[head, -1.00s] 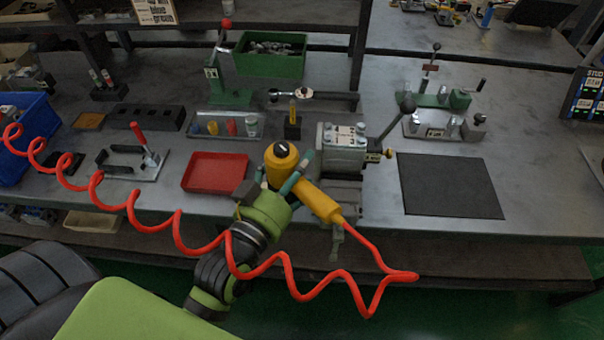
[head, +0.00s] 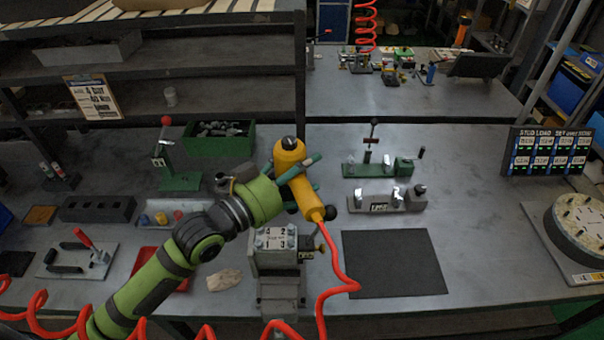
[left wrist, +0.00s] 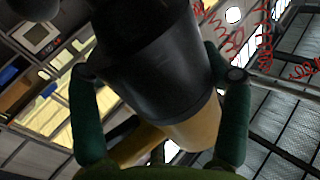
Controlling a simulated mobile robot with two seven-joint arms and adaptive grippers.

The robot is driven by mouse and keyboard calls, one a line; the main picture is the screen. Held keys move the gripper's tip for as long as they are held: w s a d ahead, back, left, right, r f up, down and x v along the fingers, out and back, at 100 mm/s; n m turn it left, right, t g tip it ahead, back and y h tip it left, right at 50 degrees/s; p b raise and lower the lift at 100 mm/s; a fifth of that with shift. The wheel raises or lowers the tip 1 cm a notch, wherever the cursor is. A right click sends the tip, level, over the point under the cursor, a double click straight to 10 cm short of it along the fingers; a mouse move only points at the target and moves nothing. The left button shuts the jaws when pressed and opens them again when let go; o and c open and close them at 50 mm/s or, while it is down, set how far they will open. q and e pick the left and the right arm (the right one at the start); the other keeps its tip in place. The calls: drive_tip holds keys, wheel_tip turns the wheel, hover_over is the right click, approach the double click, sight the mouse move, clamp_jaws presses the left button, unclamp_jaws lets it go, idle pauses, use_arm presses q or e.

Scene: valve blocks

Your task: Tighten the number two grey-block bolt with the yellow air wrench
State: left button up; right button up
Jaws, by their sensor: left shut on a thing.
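My left gripper (head: 290,181) is shut on the yellow air wrench (head: 301,193). It holds the wrench raised behind and above the grey valve block (head: 277,254); they look apart. In the left wrist view the green fingers (left wrist: 160,115) lie on both sides of the wrench, whose dark end (left wrist: 150,60) fills the middle. The block's top has a white numbered plate (head: 275,238) and bolts, too small to tell apart. A red coiled hose (head: 344,285) runs from the wrench's handle. My right gripper is not in view.
A dark mat (head: 394,263) lies clear to the block's right. Clamp fixtures (head: 388,200) stand behind it. A green bin (head: 218,138) is at the back, and a red tray (head: 160,270) lies left, partly behind my arm. A round flange (head: 580,228) is at the right edge.

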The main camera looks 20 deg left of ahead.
use_arm(q)
drive_tip(key=shift+s+a+r, duration=0.1)
drive_tip(key=shift+s+r, duration=0.15)
drive_tip(key=shift+r, duration=0.1)
drive_tip(key=shift+w+p, duration=0.1)
drive_tip(key=shift+p, duration=0.3)
wheel_tip(320, 180, down, 3)
drive_tip(key=shift+r+t+b, duration=0.1)
drive_tip(key=shift+t+b, duration=0.2)
drive_tip(key=shift+b, duration=0.7)
drive_tip(key=shift+f+b, duration=0.65)
drive_tip(key=shift+f, duration=0.4)
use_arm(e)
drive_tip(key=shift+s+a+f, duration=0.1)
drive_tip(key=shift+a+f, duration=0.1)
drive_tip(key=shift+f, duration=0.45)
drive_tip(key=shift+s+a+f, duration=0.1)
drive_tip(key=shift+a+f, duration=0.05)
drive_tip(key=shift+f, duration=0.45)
use_arm(q)
drive_tip(key=shift+p, duration=0.45)
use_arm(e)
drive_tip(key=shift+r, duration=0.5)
use_arm(q)
drive_tip(key=shift+f+b, duration=0.65)
drive_tip(key=shift+f, duration=0.25)
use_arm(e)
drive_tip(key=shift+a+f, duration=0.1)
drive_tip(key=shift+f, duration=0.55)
